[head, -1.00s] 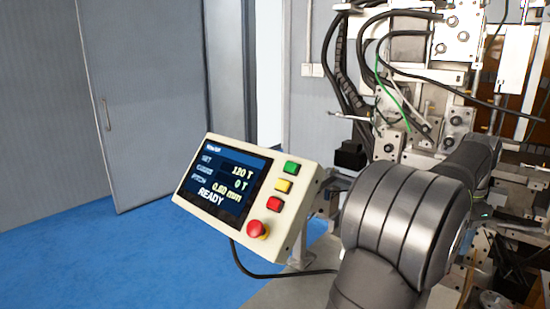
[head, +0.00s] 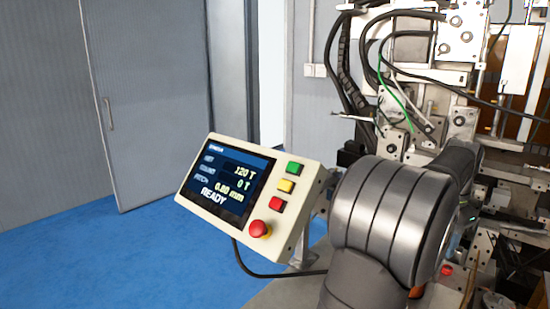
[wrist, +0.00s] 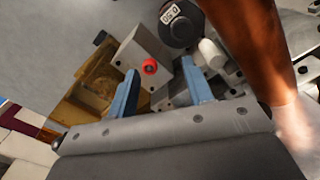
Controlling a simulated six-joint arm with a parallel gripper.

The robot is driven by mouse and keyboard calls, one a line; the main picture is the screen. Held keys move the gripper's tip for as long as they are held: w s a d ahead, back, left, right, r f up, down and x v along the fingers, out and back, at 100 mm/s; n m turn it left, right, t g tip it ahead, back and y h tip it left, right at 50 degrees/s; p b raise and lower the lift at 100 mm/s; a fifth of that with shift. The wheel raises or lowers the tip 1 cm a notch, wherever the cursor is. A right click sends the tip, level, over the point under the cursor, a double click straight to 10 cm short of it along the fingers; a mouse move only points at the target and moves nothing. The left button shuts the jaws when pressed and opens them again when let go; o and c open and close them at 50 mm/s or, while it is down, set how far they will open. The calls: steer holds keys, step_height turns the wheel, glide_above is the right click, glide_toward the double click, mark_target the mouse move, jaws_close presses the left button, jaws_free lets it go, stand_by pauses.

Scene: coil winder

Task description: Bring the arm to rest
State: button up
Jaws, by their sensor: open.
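My gripper (wrist: 160,68) shows in the wrist view as two blue fingers, apart, with nothing held between them. Beyond the fingers is a grey block (wrist: 143,52) with a red ring-shaped part (wrist: 150,67). I cannot tell the gap between fingers and block. In the head view my dark grey arm links fill the lower right, in front of the coil winder (head: 455,60). My gripper is hidden there.
A control panel (head: 205,203) reading READY, 120 T and 0 T stands left of my arm, with a red knob (head: 259,228). In the wrist view a black labelled round part (wrist: 181,27) and a brown cylinder (wrist: 250,45) are close. Blue floor (head: 90,260) is clear at left.

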steer(key=shift+w+a+f+n, duration=0.2)
steer(key=shift+a+f+n, duration=0.1)
steer(key=shift+a+n, duration=0.4)
steer(key=shift+w+a+f+n, duration=0.25)
steer(key=shift+a+n, duration=0.4)
steer(key=shift+a, duration=0.1)
steer(key=shift+w+a+f+n, duration=0.2)
steer(key=shift+a+f+n, duration=0.1)
steer(key=shift+a+n, duration=0.4)
steer(key=o, duration=1.2)
steer(key=shift+c, duration=0.2)
steer(key=s+a+r+m, duration=0.5)
steer(key=a+r+m, duration=0.4)
steer(key=m, duration=0.7)
step_height(320, 180, down, 10)
steer(key=shift+f, duration=0.15)
step_height(320, 180, up, 10)
